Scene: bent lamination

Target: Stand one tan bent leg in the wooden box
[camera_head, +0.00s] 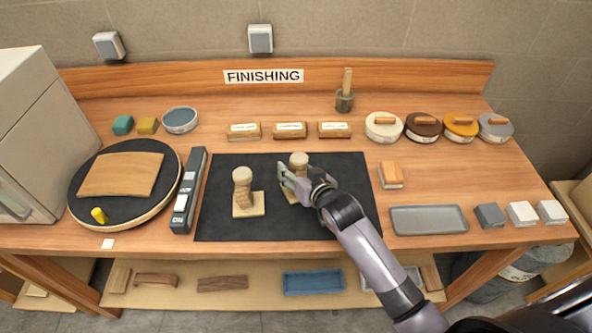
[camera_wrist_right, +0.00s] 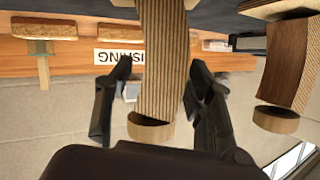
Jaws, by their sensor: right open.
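Two bent laminated wooden pieces with round ends stand on square light bases on the black mat. The left one (camera_head: 243,187) is clear of the gripper; it shows at the right of the wrist view (camera_wrist_right: 286,63) with a browner face. The right one (camera_head: 299,160) is tan and partly hidden by my right gripper (camera_head: 289,176). In the wrist view, turned upside down, this tan striped piece (camera_wrist_right: 161,62) is between the two open fingers of my right gripper (camera_wrist_right: 150,95), with gaps at both sides. I cannot make out a wooden box. My left gripper is not in view.
The black mat (camera_head: 215,219) is bare at its left and front. A round turntable (camera_head: 88,213) with a curved board and a dark long bar (camera_head: 188,192) stand at left. A grey tray (camera_head: 428,219), a sanding block (camera_head: 391,175) and several round tins are at right.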

